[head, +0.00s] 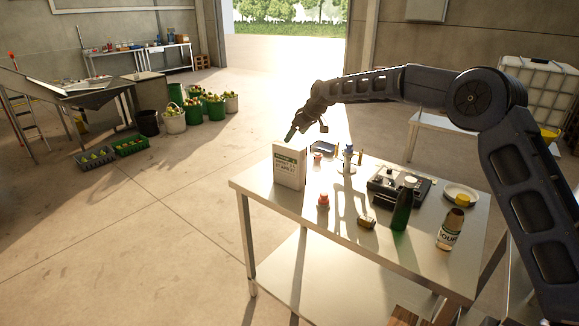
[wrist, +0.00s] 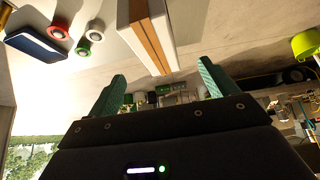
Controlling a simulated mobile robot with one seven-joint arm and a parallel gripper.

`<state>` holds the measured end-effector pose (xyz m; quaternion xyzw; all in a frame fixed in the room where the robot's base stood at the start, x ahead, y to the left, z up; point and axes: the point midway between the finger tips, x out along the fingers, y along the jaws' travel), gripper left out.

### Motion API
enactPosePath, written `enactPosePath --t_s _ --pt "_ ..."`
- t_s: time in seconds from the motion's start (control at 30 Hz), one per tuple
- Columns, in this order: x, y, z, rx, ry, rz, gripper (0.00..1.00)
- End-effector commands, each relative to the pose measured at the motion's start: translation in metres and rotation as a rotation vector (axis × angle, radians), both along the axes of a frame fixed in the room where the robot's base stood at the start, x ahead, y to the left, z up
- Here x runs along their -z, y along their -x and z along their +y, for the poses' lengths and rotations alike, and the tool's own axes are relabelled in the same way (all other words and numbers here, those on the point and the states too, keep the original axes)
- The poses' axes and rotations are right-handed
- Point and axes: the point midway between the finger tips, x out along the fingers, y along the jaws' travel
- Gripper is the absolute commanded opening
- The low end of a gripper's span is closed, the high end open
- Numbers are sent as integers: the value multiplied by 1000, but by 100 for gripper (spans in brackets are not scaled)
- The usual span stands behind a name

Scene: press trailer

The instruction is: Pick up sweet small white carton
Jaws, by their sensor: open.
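My gripper (head: 292,132) is open and empty just above the carton's top in the head view. In the wrist view the gripper's two green fingers (wrist: 162,72) are spread apart. What looks like the carton shows there as a white and brown box (wrist: 161,30), beyond the fingertips and roughly between them. I cannot tell whether the fingers touch it.
A red-capped item (head: 323,201) stands close right of the carton, with another (head: 317,158) behind. A blue-topped bottle (head: 348,160), black device (head: 385,188), green bottle (head: 402,212), labelled bottle (head: 450,230) and plate (head: 453,190) fill the right. The table's front left is clear.

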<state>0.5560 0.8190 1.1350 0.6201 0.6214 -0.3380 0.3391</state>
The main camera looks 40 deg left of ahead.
Motion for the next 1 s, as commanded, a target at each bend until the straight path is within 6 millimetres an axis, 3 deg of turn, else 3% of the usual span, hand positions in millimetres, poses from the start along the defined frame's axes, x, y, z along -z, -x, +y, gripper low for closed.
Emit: enactPosePath --t_s 0.3,0.57,0.87,1.0 --pt "37 -1 22 1 3 1 85" --pt "51 -1 30 2 2 1 85" --pt "84 -2 49 2 2 1 85" --pt "87 -3 51 2 0 0 85"
